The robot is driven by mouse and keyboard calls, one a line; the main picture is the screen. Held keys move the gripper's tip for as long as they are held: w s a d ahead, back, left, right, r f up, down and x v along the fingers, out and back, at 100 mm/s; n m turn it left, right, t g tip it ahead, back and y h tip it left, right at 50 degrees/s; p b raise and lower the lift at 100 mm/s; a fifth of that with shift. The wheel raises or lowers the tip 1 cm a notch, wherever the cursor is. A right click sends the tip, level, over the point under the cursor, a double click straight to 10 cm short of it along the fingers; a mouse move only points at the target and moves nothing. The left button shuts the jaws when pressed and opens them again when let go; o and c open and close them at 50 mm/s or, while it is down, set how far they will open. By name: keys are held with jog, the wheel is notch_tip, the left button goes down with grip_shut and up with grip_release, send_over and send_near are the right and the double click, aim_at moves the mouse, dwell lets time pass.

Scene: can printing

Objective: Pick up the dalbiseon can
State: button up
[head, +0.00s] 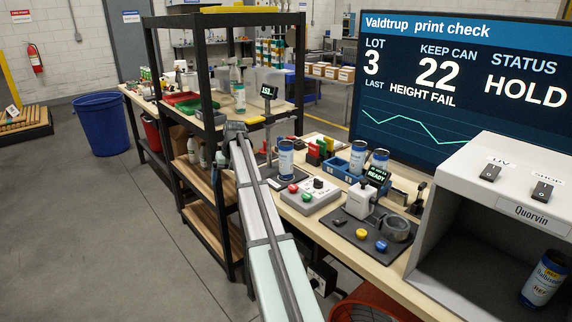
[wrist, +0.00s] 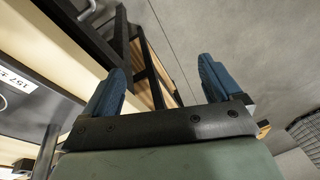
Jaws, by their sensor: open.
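Several blue-and-white printed cans show in the head view. One can (head: 286,158) stands upright on the bench behind the button box. The other labels are too small to read. My gripper (wrist: 163,85) is open and empty in the wrist view, its blue fingers wide apart. It is away from the cans, over the bench edge and floor.
A grey button box (head: 310,196) and a dark gauge plate (head: 365,238) sit on the bench. The Valdtrup screen (head: 430,100) shows KEEP CAN 22 and HOLD. The grey booth (head: 500,190) is open in front. A black shelf rack (head: 212,110) stands at the left.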

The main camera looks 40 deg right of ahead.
jog(key=d+r+t, duration=0.1)
jog(key=d+r, duration=0.6)
jog(key=r, duration=0.6)
jog(key=n+h, duration=0.2)
jog(key=n, duration=0.1)
send_near(285, 150)
jog(key=d, duration=0.3)
jog(key=shift+t, duration=0.4)
jog(key=x, duration=0.3)
jog(key=w+x, duration=0.1)
jog(key=x, duration=0.3)
jog(key=shift+w, duration=0.1)
jog(key=shift+a+x, duration=0.2)
jog(key=shift+x, duration=1.1)
jog(key=shift+a+x, duration=0.25)
jog(key=shift+x, duration=1)
jog(key=shift+c, duration=0.2)
jog(key=c, duration=1.4)
